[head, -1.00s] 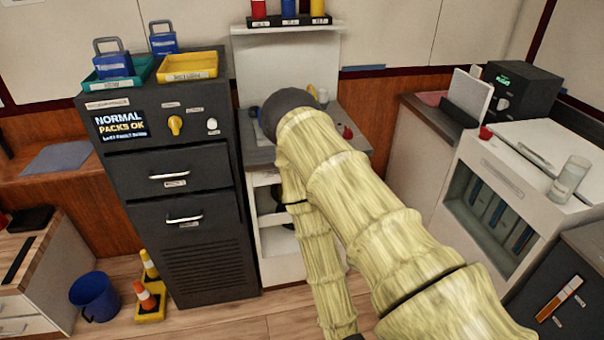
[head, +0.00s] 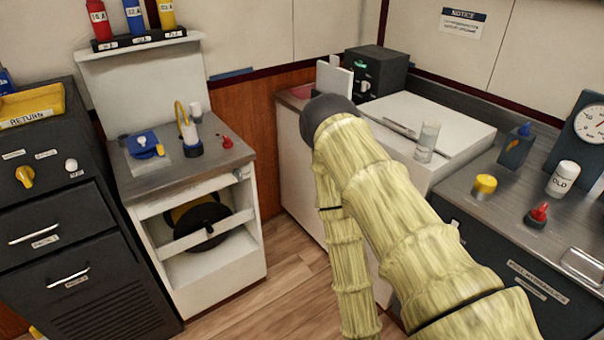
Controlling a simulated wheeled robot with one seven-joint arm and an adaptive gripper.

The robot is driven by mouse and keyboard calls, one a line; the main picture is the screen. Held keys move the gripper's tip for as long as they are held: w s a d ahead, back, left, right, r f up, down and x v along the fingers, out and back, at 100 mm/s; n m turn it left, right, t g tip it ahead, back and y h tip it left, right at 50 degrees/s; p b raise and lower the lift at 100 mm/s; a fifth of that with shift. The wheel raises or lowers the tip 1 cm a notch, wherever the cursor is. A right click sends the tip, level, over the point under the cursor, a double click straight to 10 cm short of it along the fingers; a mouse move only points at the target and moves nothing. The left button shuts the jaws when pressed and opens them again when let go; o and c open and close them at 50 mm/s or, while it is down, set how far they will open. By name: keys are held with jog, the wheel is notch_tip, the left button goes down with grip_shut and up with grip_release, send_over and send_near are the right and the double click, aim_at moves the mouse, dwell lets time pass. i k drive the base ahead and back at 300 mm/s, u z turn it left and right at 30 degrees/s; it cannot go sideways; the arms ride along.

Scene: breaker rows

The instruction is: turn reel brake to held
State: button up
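A black reel (head: 205,222) with a yellow part sits inside an open-fronted white cabinet (head: 215,268), behind a white cross bar. A small red knob (head: 227,142) stands on the cabinet's grey top (head: 178,180). A small pale grey fitting (head: 243,174) is at the top right of the cabinet front. I cannot tell which part is the reel brake, and no held marking is readable. My pale yellow arm crosses the right middle of the view, to the right of the cabinet. My gripper is not in view.
On the grey top are a blue block (head: 145,145) and a yellow-looped item (head: 185,130). A dark drawer cabinet (head: 75,240) stands at left. A white unit (head: 400,125) and a dark counter with a red knob (head: 537,214) are at right. Wooden floor (head: 290,265) shows in front.

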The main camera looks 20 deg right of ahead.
aim_at(237, 172)
jog(key=z, duration=0.2)
jog(key=k, duration=0.6)
jog(key=z, duration=0.3)
jog(key=i, duration=1.2)
jog(key=u, duration=0.45)
